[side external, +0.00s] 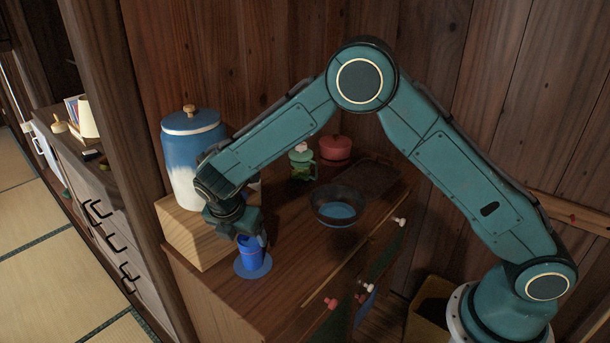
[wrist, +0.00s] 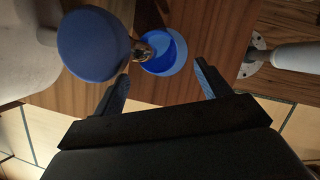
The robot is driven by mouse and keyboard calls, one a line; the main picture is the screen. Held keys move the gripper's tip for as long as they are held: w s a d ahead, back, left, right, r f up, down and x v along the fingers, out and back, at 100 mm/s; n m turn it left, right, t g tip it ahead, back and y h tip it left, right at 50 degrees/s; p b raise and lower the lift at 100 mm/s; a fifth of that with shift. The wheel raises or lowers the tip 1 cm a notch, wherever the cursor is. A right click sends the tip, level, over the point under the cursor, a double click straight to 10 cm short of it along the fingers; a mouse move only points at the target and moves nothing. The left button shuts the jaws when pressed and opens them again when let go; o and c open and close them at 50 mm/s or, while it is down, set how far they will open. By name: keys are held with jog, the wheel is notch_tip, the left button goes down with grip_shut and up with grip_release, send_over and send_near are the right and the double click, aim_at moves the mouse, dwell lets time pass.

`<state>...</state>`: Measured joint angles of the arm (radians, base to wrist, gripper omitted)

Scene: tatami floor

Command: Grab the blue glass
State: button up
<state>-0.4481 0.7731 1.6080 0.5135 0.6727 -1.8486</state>
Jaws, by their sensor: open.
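The blue glass (side external: 249,254) stands upright on a round blue coaster (side external: 242,273) near the left front corner of the wooden cabinet top. My gripper (side external: 245,236) points down just above it, and its fingers partly cover the rim. In the wrist view my gripper (wrist: 162,78) is open and empty, one finger on each side of the picture's middle. The blue glass (wrist: 163,52) shows beyond the fingertips, roughly centred between them. I cannot tell whether a finger touches the glass.
A blue and white jar (side external: 182,163) with a wooden knob stands on a wooden box (side external: 195,235) close behind my gripper. A dark bowl (side external: 337,207), a green figure-like jar (side external: 302,163) and a red lidded pot (side external: 335,148) stand farther back. The cabinet's front edge is near the glass.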

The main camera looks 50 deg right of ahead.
aim_at(247, 241)
jog(key=shift+x, duration=2.55)
jog(key=c, duration=1.5)
jog(key=shift+c, duration=0.2)
jog(key=shift+w+r, duration=0.1)
jog(key=shift+r, duration=0.75)
jog(key=s+a+r, duration=0.1)
jog(key=s+a, duration=0.3)
jog(key=a, duration=0.4)
jog(key=s+a, duration=0.4)
jog(key=a, duration=0.3)
jog(key=shift+s+a+r, duration=0.3)
jog(key=shift+a+r, duration=0.1)
